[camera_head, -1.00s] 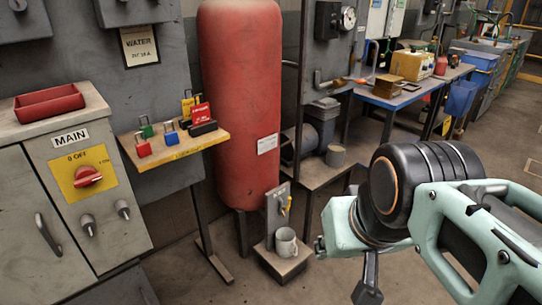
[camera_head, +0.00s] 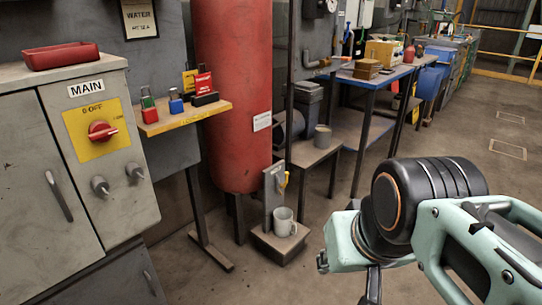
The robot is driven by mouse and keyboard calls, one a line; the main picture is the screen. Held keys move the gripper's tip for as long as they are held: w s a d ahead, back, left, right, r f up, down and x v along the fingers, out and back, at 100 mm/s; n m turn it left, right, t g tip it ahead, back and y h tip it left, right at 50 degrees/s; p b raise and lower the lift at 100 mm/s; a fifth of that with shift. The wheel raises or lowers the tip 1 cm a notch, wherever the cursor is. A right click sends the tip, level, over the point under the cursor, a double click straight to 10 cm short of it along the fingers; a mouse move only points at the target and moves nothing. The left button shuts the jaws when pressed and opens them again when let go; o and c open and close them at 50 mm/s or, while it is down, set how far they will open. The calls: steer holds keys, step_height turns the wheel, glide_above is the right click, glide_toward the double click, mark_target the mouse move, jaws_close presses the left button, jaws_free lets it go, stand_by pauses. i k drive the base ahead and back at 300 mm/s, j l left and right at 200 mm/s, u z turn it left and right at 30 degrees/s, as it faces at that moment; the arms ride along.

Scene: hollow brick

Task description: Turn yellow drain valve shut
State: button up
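The yellow drain valve handle (camera_head: 286,180) is small and sits on an upright grey plate (camera_head: 269,197) at the foot of the red tank (camera_head: 236,100). The handle looks roughly upright; its exact angle is too small to tell. A grey mug (camera_head: 284,222) stands below it on a low stand (camera_head: 262,240). My arm fills the lower right, well apart from the valve. Only a dark part of my gripper shows at the bottom edge; its fingertips are out of frame.
The grey MAIN cabinet (camera_head: 90,180) with a red switch (camera_head: 102,131) stands at left. A small shelf (camera_head: 185,118) holds padlocks. A low table (camera_head: 312,153) with a can and a blue-edged workbench (camera_head: 375,80) stand behind the valve. Open floor lies at right.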

mark_target(286, 180)
steer(key=i+l, duration=0.1)
steer(key=i, duration=0.25)
steer(key=i+l, duration=0.1)
steer(key=i, duration=0.25)
steer(key=i+l+u, duration=0.15)
steer(key=i+u, duration=0.15)
steer(key=i+l+u, duration=0.3)
steer(key=k+j, duration=0.05)
steer(key=j, duration=0.05)
